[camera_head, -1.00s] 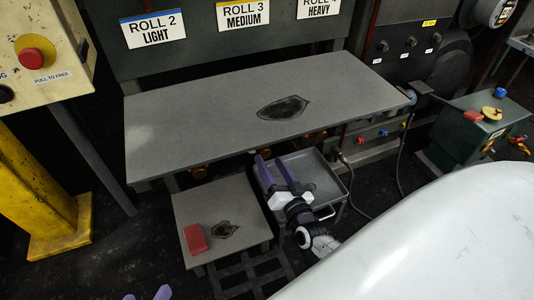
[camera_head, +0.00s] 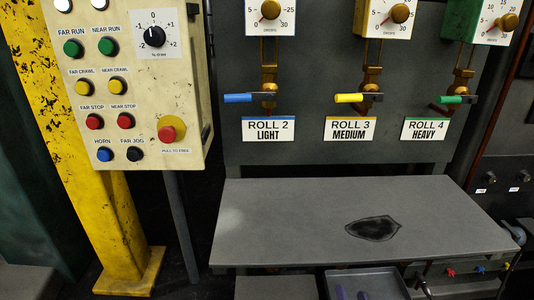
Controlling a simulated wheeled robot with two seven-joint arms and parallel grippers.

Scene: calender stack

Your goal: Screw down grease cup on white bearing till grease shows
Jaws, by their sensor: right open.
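I cannot make out a grease cup or a white bearing in the head view. My left gripper is out of view.
A grey bench (camera_head: 290,222) with a dark stain (camera_head: 373,228) spans the lower right. A metal tray (camera_head: 390,278) sits below it. A cream button panel (camera_head: 105,60) hangs beside a yellow post (camera_head: 75,160). Blue (camera_head: 238,98), yellow (camera_head: 349,98) and green (camera_head: 450,99) levers stand above the bench.

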